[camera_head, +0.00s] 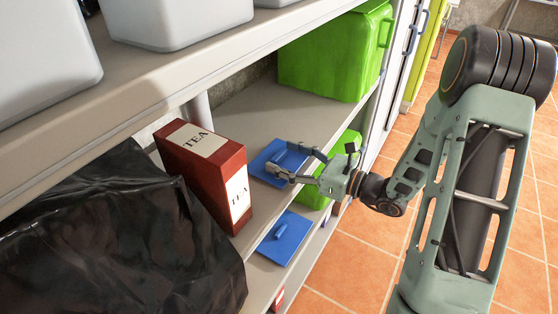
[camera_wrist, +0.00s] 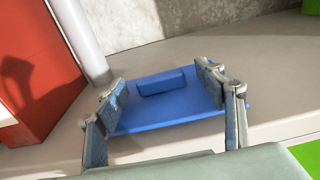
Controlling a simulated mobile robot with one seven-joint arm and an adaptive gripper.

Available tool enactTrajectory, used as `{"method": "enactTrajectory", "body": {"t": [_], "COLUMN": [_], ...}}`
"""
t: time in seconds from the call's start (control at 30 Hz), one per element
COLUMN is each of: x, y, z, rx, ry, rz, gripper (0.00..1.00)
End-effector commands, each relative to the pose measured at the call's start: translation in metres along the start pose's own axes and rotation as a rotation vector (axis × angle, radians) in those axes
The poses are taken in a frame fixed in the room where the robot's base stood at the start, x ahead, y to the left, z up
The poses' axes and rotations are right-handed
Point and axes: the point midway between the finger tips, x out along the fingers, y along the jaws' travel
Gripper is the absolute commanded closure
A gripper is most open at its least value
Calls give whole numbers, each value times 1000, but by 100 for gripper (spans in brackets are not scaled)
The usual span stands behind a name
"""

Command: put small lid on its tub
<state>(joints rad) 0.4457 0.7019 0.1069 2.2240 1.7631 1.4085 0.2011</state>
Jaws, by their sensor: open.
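The farther lid (camera_head: 262,161) is by my gripper, and the nearer lid (camera_head: 283,241) lies toward the front, right of the tea box. I cannot tell which is the small one. My gripper (camera_head: 283,160) is open over the farther lid. In the wrist view this lid (camera_wrist: 165,108) lies between my spread fingers (camera_wrist: 163,88), its bar handle (camera_wrist: 161,80) standing free between the tips. No tub that clearly matches a lid shows.
A red tea box (camera_head: 205,175) stands left of the lids, with a black bag (camera_head: 110,240) before it. A big green container (camera_head: 335,55) stands behind, and another green thing (camera_head: 346,148) is behind my gripper. An upper shelf board (camera_head: 180,85) holds white containers (camera_head: 175,20).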

Motion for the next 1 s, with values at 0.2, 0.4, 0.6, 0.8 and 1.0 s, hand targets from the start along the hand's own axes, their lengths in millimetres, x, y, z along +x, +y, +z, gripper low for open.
{"method": "enactTrajectory", "body": {"t": [0.2,0.4,0.6,0.8,1.0], "x": [20,20,20,20,20], "y": [0,0,0,0,0], "z": [0,0,0,0,1], "rx": [0,0,0,0,-1], "ry": [-1,-1,-1,-1,-1], "rz": [0,-1,0,0,0], "gripper": [36,36,58,80,80]}}
